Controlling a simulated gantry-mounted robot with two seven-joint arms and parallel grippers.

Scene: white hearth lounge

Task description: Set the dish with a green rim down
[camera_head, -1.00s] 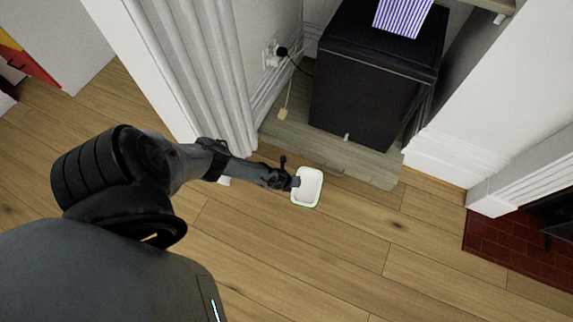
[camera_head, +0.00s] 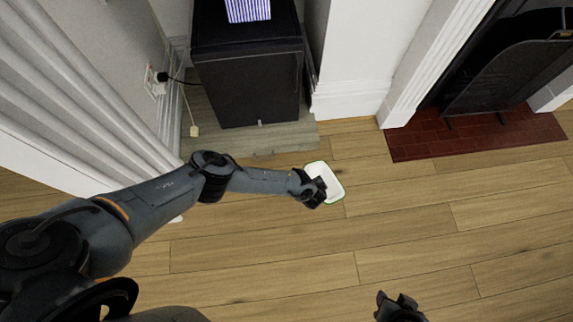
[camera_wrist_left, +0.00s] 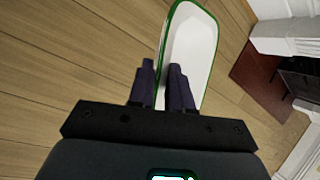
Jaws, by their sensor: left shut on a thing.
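The white dish with a green rim (camera_head: 331,181) is at the end of my left arm in the head view, seen against the wooden floor. My left gripper (camera_head: 314,190) is shut on the dish's near edge. In the left wrist view the dish (camera_wrist_left: 192,50) reaches forward from my left gripper (camera_wrist_left: 161,80), with one finger outside the rim and the other inside it. The dish looks empty. My right gripper (camera_head: 400,305) shows at the bottom edge of the head view, and its fingertips are too unclear to tell whether they are open.
A black box-like cabinet (camera_head: 250,80) stands against the wall with a striped blue-and-white thing (camera_head: 248,10) on top. A fireplace with a red brick hearth (camera_head: 470,135) is at the right. A white curtain (camera_head: 90,70) hangs at the left. The wooden floor (camera_head: 400,230) is widely clear.

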